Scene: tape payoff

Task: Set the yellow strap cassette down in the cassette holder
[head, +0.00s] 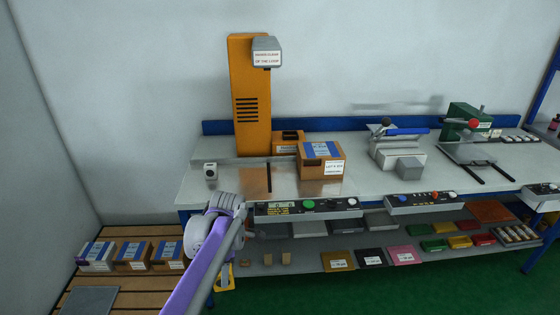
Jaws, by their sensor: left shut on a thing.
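A small yellow piece (231,282), likely the yellow strap cassette, shows low beside my left arm, in front of the workbench. My left gripper (223,270) is shut on it, mostly hidden behind my own purple and white arm. The piece hangs at about the height of the lower shelf and appears apart from the bench. I cannot tell for certain which thing is the cassette holder. My right gripper is not in view.
The workbench (225,177) carries a tall orange machine (248,100), a cardboard box (322,165) and a green machine (468,120). Control panels (305,208) line its front edge. The lower shelf (310,253) holds several coloured pieces. Boxes (131,257) stand on a slatted pallet (75,285) at left.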

